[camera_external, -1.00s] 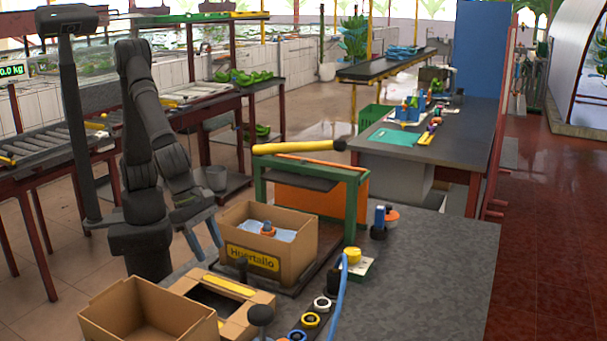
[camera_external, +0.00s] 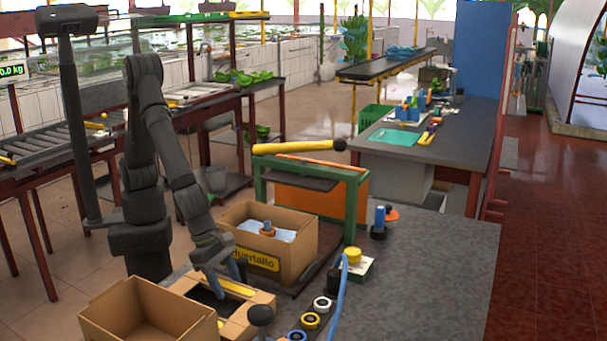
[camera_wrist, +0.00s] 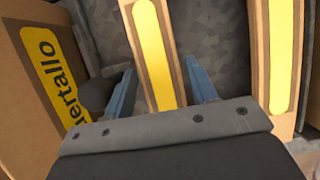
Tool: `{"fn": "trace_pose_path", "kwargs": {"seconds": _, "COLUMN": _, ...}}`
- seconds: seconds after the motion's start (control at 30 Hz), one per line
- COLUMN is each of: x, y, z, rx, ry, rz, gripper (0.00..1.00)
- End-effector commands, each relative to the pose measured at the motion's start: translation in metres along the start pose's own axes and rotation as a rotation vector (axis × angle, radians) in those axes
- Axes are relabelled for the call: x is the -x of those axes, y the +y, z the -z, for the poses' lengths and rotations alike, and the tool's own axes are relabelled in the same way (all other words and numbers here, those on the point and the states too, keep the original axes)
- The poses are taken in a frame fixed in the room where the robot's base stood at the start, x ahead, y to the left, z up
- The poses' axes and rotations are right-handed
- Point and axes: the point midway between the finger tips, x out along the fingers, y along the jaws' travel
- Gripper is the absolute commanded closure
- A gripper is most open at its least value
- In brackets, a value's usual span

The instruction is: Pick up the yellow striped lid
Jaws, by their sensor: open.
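The yellow striped lid (camera_external: 262,303) is a flat cardboard piece with a dark opening, lying on the grey table between two boxes. In the wrist view, one cardboard strip with a yellow stripe (camera_wrist: 154,50) runs up between my fingers, and a second striped strip (camera_wrist: 281,55) is to the right, with grey surface between them. My gripper (camera_external: 225,277) is open and low at the lid, with its blue fingers on either side of the near strip. It also shows in the wrist view (camera_wrist: 161,90). I cannot tell whether the fingers touch the strip; their lower ends are partly hidden.
A labelled cardboard box (camera_external: 292,251) with blue contents stands close behind the lid. An open empty box (camera_external: 140,318) stands at front left. A black knob (camera_external: 260,316), several ringed parts (camera_external: 311,321) and a blue hose (camera_external: 338,295) are to the right.

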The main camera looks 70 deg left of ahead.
Motion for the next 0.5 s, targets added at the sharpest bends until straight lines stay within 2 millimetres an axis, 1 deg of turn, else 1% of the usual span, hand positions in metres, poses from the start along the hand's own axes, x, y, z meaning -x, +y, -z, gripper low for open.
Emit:
{"fn": "trace_pose_path", "kwargs": {"seconds": 0.07, "x": 0.0003, "y": 0.0000, "z": -0.0001, "rx": 0.000, "ry": 0.000, "rz": 0.000, "gripper": 0.48}}
{"fn": "trace_pose_path", "kwargs": {"seconds": 0.1, "x": 0.0004, "y": 0.0000, "z": -0.0001, "rx": 0.000, "ry": 0.000, "rz": 0.000, "gripper": 0.50}}
{"fn": "trace_pose_path", "kwargs": {"seconds": 0.23, "x": 0.0005, "y": 0.0001, "z": -0.0001, "rx": 0.000, "ry": 0.000, "rz": 0.000, "gripper": 0.75}}
{"fn": "trace_pose_path", "kwargs": {"seconds": 0.5, "x": 0.0009, "y": 0.0000, "z": -0.0003, "rx": 0.000, "ry": -0.001, "rz": 0.000, "gripper": 0.75}}
